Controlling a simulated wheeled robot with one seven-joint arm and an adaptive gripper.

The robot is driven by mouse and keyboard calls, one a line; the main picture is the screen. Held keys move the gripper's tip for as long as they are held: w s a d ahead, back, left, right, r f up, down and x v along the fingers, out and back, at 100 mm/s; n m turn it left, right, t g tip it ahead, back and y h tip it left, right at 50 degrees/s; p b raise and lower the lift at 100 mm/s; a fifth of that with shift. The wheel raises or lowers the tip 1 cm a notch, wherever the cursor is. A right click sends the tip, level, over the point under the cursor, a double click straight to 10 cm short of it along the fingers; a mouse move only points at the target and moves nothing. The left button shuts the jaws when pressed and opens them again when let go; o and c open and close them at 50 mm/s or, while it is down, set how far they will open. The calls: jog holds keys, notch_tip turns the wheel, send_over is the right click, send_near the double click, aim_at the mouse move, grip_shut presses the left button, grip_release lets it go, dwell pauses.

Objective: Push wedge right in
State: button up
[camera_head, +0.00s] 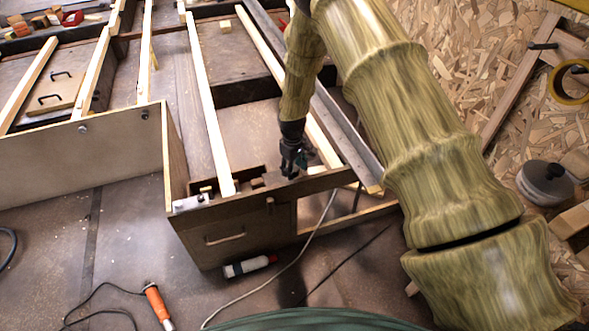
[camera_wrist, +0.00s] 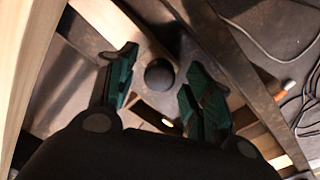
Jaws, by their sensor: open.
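My gripper (camera_head: 292,160) hangs over the front end of the wooden frame, pointing down. In the wrist view my gripper (camera_wrist: 163,84) has its two green-padded fingers spread, with nothing held between them. A dark round knob (camera_wrist: 158,73) shows between and beyond the fingertips; I cannot tell whether they touch it. A small grey-brown block (camera_head: 273,178) sits at the front rail, just left of my gripper in the head view. It may be the wedge, but its shape is too small to tell. My gripper hides part of the rail.
The front panel (camera_head: 225,242) has a pale handle. Long pale slats (camera_head: 208,100) run back from it. A metal rail (camera_head: 345,135) lies right of my gripper. A cable (camera_head: 315,235) and a bottle (camera_head: 248,266) lie on the floor.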

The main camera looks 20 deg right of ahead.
aim_at(314, 170)
grip_shut()
jog(key=shift+w+d+p, duration=0.2)
jog(key=shift+d+p, duration=1.1)
jog(key=shift+d, duration=2.5)
grip_release()
notch_tip(314, 170, up, 12)
jog(key=shift+s+a, duration=0.2)
jog(key=shift+a, duration=0.05)
